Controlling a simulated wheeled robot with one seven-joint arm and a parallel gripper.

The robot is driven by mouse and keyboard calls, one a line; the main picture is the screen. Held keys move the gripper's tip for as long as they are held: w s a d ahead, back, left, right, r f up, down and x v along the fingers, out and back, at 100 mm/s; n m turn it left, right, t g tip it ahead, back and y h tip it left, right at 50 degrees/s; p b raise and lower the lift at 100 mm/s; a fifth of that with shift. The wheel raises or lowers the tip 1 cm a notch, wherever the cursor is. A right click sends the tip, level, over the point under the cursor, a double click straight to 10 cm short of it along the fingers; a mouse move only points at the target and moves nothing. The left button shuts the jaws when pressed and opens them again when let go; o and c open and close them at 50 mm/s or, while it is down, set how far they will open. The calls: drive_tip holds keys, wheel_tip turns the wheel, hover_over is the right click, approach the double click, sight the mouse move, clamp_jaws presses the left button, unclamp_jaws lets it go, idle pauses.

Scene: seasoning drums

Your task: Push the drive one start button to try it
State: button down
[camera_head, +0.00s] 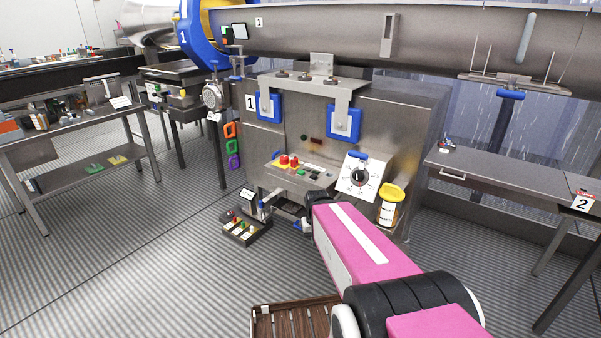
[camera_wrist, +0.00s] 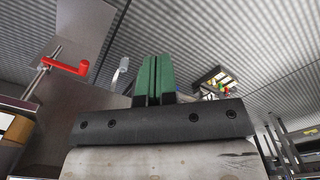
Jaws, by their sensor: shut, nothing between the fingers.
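The steel drive cabinet (camera_head: 270,142) with a "1" plate stands at the centre of the head view. The buttons are too small to tell which one is the start button. My gripper shows in the wrist view as two green fingers (camera_wrist: 155,80), closed together and empty. In the head view my arm reaches low in front of the cabinet, and its fingertips are not clear. No panel button is recognisable in the wrist view.
A white dial plate (camera_head: 357,177) and a yellow-lidded jar (camera_head: 390,205) are right of the panel. A small tray (camera_head: 246,232) of coloured items is on the floor at left. A brown slatted crate (camera_head: 290,320) lies nearer. A red handle (camera_wrist: 70,67) shows in the wrist view.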

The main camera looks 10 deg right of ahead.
wheel_tip(320, 180, up, 23)
drive_tip(key=m+t+y, duration=0.3)
drive_tip(key=m+t, duration=0.2)
drive_tip(key=t, duration=0.4)
hover_over(302, 171)
drive_tip(key=shift+r, duration=0.2)
drive_tip(key=shift+f, duration=4.45)
drive_tip(key=shift+f, duration=0.1)
drive_tip(key=shift+f, duration=0.3)
